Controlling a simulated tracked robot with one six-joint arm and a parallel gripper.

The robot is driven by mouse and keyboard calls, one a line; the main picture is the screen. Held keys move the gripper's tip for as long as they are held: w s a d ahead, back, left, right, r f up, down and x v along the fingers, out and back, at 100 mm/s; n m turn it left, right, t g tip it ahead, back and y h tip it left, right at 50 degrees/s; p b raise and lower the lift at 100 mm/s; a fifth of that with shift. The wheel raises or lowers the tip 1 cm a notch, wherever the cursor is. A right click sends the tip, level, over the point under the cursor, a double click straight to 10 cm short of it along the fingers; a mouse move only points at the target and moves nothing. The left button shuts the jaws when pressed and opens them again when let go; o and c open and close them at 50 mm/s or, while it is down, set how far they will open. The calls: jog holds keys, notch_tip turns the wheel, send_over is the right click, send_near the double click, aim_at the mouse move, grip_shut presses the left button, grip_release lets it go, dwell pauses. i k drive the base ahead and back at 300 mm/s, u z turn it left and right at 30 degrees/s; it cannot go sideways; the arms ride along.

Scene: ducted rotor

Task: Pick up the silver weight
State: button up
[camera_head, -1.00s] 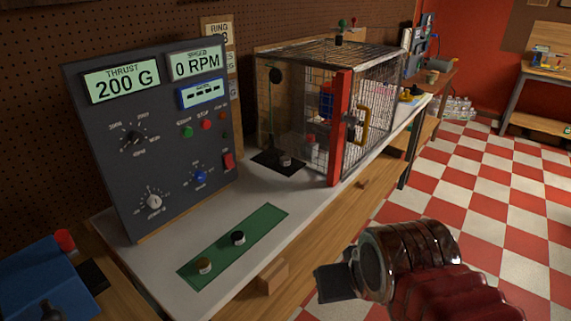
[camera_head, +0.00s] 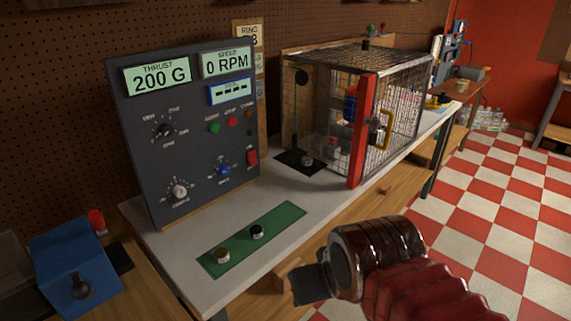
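A small silver-looking weight (camera_head: 307,161) stands on a black plate (camera_head: 290,154) at the near left side of the wire cage. On the green mat (camera_head: 285,220) stand a brass-coloured weight (camera_head: 222,255) and a dark-topped weight (camera_head: 257,232) with a paler side. My gripper (camera_head: 308,286) is at the lower middle, in front of the bench's front edge and apart from all the weights. It shows as a dark block at the end of my arm; its fingers cannot be told apart.
A wire cage (camera_head: 405,105) with a red post (camera_head: 362,135) stands on the white bench top (camera_head: 170,232). A control panel (camera_head: 185,140) reads 200 G and 0 RPM. A blue device (camera_head: 75,265) is at the lower left. Checkered floor (camera_head: 500,200) lies open at right.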

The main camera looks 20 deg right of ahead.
aim_at(306, 161)
jog(key=u, duration=3.95)
jog(key=k, duration=1.3)
jog(key=u, duration=0.05)
